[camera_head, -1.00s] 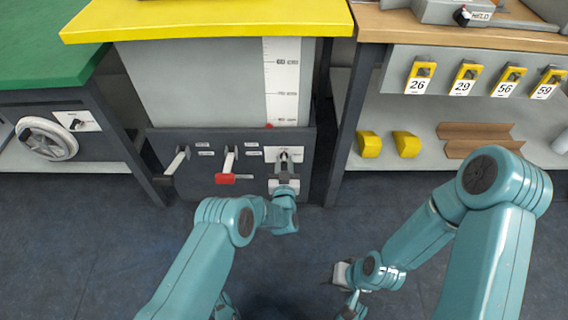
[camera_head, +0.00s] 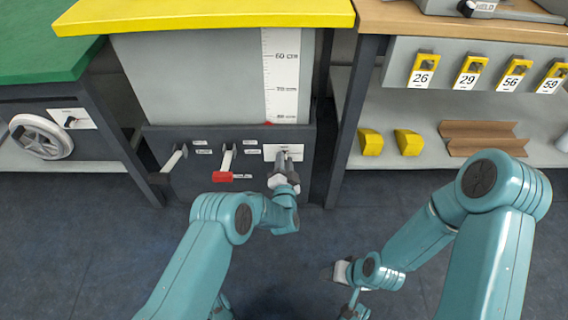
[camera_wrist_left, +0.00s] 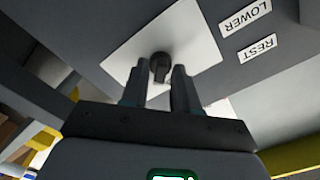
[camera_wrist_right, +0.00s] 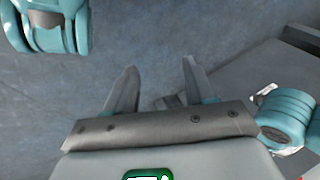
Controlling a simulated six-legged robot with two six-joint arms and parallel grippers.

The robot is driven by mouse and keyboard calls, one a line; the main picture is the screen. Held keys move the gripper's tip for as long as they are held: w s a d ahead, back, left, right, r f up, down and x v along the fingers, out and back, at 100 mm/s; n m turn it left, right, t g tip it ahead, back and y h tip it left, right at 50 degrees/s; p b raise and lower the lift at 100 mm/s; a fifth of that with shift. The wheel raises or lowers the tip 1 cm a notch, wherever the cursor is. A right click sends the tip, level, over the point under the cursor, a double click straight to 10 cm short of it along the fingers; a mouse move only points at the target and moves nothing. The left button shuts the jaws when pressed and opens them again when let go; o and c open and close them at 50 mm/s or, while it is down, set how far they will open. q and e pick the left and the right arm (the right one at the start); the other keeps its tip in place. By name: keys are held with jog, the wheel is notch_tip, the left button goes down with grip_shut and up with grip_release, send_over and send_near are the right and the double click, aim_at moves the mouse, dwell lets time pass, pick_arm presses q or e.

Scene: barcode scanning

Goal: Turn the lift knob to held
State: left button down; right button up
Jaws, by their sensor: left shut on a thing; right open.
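The lift knob is a small dark knob on a white plate (camera_head: 271,150) low on the dark front panel of the yellow-topped lift table. In the left wrist view the knob (camera_wrist_left: 160,66) sits between my left fingertips against its white plate (camera_wrist_left: 150,42). My left gripper (camera_head: 284,162) is shut on it; it also shows in the left wrist view (camera_wrist_left: 159,80). Labels reading LOWER (camera_wrist_left: 245,16) and REST (camera_wrist_left: 257,47) are beside the plate. My right gripper (camera_wrist_right: 153,85) is open and empty above the floor.
Two levers, one with a red grip (camera_head: 224,176), stick out left of the knob. A height scale (camera_head: 282,80) runs above it. A handwheel (camera_head: 42,138) is at far left. A shelf with yellow pieces (camera_head: 408,142) stands right. The floor in front is clear.

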pick_arm(q)
jog(key=shift+s+f+m+b, duration=0.1)
jog(key=shift+m+b, duration=0.15)
jog(key=shift+m, duration=1.2)
jog(key=shift+w+f+m+b, duration=0.1)
jog(key=shift+m+b, duration=0.1)
jog(key=shift+m, duration=1.2)
jog(key=shift+s+f+m+b, duration=0.1)
jog(key=shift+m+b, duration=0.15)
jog(key=shift+m, duration=1.2)
pick_arm(e)
jog(key=shift+w+d+f+t, duration=0.1)
jog(key=shift+w+f+t, duration=0.2)
jog(key=shift+w+f, duration=0.4)
pick_arm(q)
jog(key=shift+a, duration=0.1)
pick_arm(e)
jog(key=shift+s+f, duration=0.1)
pick_arm(q)
jog(key=c, duration=1.2)
grip_release()
jog(key=shift+r, duration=0.1)
jog(key=shift+o, duration=0.2)
